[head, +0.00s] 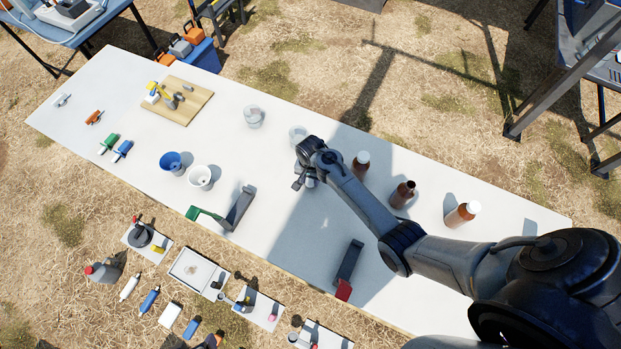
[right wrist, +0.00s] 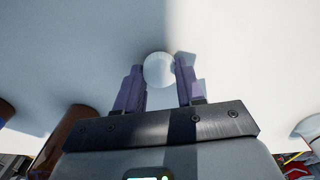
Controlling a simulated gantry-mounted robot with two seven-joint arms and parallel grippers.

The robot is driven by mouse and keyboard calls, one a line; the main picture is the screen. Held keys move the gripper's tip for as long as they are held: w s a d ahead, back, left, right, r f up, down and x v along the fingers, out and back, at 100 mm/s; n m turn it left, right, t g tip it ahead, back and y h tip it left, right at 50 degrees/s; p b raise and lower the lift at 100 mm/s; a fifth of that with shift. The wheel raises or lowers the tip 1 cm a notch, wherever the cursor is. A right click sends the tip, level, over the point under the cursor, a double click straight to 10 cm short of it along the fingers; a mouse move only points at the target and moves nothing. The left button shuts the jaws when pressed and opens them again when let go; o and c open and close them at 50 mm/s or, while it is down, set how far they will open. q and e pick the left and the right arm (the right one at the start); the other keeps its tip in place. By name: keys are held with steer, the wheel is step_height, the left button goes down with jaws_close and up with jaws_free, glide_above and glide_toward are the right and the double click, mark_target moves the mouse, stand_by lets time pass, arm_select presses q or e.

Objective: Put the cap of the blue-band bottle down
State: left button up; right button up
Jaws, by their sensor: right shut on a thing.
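My right gripper (head: 304,181) is over the middle of the white table (head: 275,225). In the right wrist view its two fingers (right wrist: 159,78) are shut on a round white cap (right wrist: 158,70). The table surface is beneath the cap; I cannot tell whether they touch. In the head view the arm hides the cap. A brown bottle without a white cap (head: 402,194) stands to the right of the gripper, between two brown bottles with white caps (head: 361,163) and (head: 462,214). No blue band can be made out. My left gripper is not in view.
Clear round containers (head: 253,117) and (head: 298,134) stand behind the gripper. Dark holders with a green end (head: 238,209) and red end (head: 348,264) are nearer the front edge. Bare table lies around the gripper.

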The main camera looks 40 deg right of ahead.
mark_target(310, 181)
steer(key=shift+f, duration=0.15)
steer(key=shift+f, duration=0.25)
steer(key=o, duration=1.1)
steer(key=shift+c, duration=0.2)
steer(key=shift+r, duration=0.65)
step_height(310, 181, up, 12)
steer(key=f+p, duration=0.1)
steer(key=p, duration=0.1)
steer(key=s+a+r+n+t, duration=0.1)
steer(key=s+a+r+n, duration=0.1)
steer(key=s, duration=0.5)
steer(key=s+a+r+n+t, duration=0.1)
steer(key=s+a+r+n, duration=0.1)
steer(key=s+r+n, duration=0.2)
steer(key=s+a+r+n+t, duration=0.1)
steer(key=s+a+r+n, duration=0.2)
steer(key=s+n, duration=0.4)
steer(key=s, duration=0.5)
steer(key=shift+r+t, duration=0.2)
steer(key=shift+t, duration=0.1)
